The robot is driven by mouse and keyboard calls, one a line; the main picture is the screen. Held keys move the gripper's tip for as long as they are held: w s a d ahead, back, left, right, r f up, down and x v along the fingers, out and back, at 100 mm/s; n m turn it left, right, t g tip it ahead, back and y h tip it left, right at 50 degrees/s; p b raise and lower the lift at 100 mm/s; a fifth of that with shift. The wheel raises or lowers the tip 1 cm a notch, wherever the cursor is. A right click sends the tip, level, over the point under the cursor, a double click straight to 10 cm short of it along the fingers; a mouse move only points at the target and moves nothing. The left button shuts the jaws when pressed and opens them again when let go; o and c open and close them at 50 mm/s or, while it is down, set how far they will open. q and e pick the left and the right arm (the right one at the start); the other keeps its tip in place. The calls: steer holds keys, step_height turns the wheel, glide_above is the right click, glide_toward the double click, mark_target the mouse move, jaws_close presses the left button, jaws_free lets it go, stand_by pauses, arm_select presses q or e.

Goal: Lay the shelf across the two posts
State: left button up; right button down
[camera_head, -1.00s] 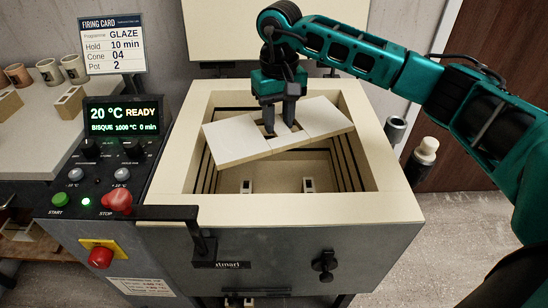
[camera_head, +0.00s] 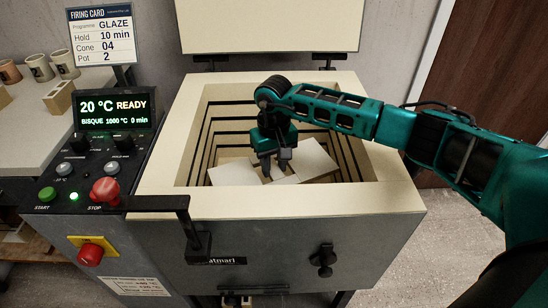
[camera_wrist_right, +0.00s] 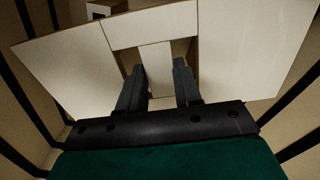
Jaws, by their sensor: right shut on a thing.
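The shelf, a pale cream slab (camera_head: 315,160) with cut-outs around a narrow middle strip, is down inside the kiln chamber. It lies askew to the kiln walls, and its near left part is hidden by the front rim. My right gripper (camera_head: 275,170) is shut on the shelf's middle strip. In the right wrist view the two dark fingers (camera_wrist_right: 160,88) sit on either side of that strip, with the shelf (camera_wrist_right: 70,62) spreading to both sides. One pale block with a dark opening, seemingly a post (camera_wrist_right: 104,8), shows beyond the shelf's edge. The posts are hidden in the head view. My left gripper is out of view.
The kiln (camera_head: 160,190) has a thick pale rim and grooved inner walls close around the shelf. Its lid (camera_head: 270,25) stands open behind. A control panel (camera_head: 95,160) is at the left, with mugs (camera_head: 40,68) on a bench beyond.

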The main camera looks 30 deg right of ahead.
mark_target(274, 170)
step_height(274, 170, down, 3)
steer(key=shift+f+b, duration=0.15)
steer(key=shift+b, duration=0.15)
steer(key=shift+f+b, duration=0.4)
steer(key=shift+b, duration=0.1)
steer(key=c, duration=1.2)
jaws_free()
steer(key=shift+f, duration=0.2)
steer(key=o, duration=0.4)
steer(key=shift+r, duration=0.1)
